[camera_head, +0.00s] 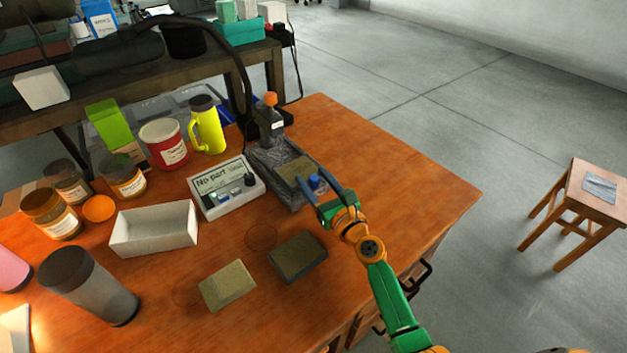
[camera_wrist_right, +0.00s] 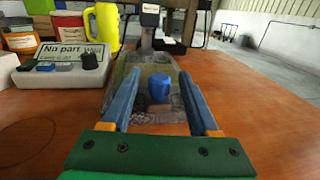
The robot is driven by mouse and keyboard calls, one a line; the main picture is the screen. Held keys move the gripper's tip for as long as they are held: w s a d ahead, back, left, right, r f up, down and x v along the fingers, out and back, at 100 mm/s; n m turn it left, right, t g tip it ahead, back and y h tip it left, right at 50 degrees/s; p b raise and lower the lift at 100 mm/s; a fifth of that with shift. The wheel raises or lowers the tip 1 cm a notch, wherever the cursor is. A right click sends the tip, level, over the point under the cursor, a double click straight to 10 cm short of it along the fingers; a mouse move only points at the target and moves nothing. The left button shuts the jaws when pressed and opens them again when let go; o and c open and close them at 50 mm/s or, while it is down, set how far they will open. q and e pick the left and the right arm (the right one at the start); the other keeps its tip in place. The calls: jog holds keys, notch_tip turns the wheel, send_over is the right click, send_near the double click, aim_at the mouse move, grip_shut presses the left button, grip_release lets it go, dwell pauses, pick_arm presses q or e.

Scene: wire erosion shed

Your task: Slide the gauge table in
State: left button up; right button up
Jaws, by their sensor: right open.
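The gauge (camera_head: 271,125) stands on the wooden table, with a dark post, an orange top knob and a grey, stone-like base (camera_head: 262,160). Its gauge table (camera_head: 291,170) is a tan-grey plate at the base's near end, with a blue knob (camera_head: 314,182) on it. In the right wrist view, the blue knob (camera_wrist_right: 159,87) stands between the blue fingers of my right gripper (camera_wrist_right: 160,78). The fingers are apart, with a gap visible on each side of the knob. My right gripper (camera_head: 314,179) reaches in from the lower right. My left gripper is out of view.
A readout box (camera_head: 228,187) showing "No part" stands left of the gauge. A white tray (camera_head: 155,231), two blocks (camera_head: 227,286) (camera_head: 297,256), a yellow flask (camera_head: 208,131) and several jars share the table. The table's right side is clear. A stool (camera_head: 596,190) stands apart.

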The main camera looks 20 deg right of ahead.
jog(key=shift+w, duration=0.2)
jog(key=shift+s, duration=0.15)
jog(key=shift+c, duration=0.5)
jog(key=shift+r, duration=0.1)
jog(key=c, duration=0.3)
grip_shut()
